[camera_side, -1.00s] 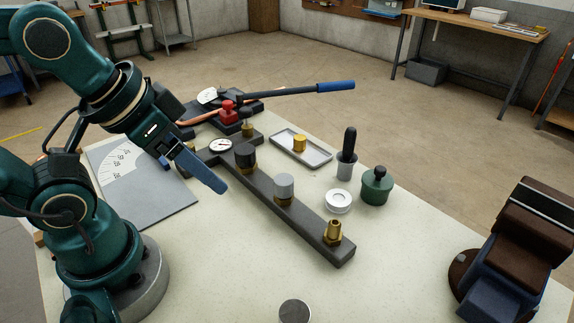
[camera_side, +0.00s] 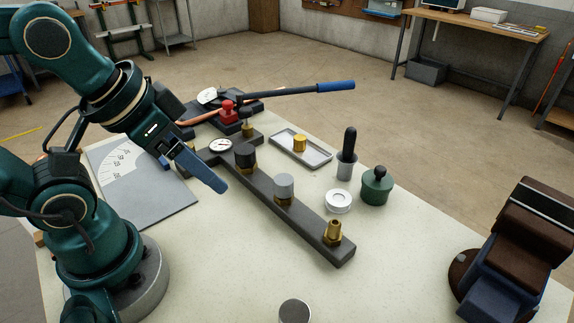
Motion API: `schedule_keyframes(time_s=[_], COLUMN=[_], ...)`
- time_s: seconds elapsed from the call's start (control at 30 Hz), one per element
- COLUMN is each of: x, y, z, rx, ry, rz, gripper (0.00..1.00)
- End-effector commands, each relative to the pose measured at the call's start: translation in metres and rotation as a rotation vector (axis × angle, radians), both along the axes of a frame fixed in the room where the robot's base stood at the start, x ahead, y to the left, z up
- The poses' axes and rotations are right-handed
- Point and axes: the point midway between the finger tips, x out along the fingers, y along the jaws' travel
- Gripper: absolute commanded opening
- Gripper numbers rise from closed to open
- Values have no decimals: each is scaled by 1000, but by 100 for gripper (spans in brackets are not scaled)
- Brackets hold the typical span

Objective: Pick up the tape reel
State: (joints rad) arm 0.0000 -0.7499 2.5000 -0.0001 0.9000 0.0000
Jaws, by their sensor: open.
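The tape reel (camera_side: 338,201) is a white, flat ring lying on the pale table, right of the dark manifold bar and left of the green pot. My gripper (camera_side: 198,178) is at the left, above the table near the bar's far end and well apart from the reel. Its blue near finger points down to the right; the far finger is mostly hidden behind it. The jaws are open and I see nothing held between them.
The dark bar (camera_side: 311,228) carries several upright fittings. A green lidded pot (camera_side: 375,188) and a grey cup with a black handle (camera_side: 346,163) stand close to the reel. A grey tray (camera_side: 316,158) holds a brass piece. A vise (camera_side: 517,245) stands at the right. The front-right table is mostly clear.

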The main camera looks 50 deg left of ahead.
Motion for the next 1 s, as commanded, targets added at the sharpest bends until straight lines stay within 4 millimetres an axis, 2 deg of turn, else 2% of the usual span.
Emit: schedule_keyframes(time_s=[0.27,0.33,0.37,0.67,0.77,1.0], x=[0,0,0,4,17,75], y=[0,0,0,0,0,-6], z=[0,0,0,4,19,48], rx=[0,0,0,3,4,8], ry=[0,0,0,-19,-70,-99], rz=[0,0,0,-5,-10,-49], gripper=[69,92,100,100,100,100])
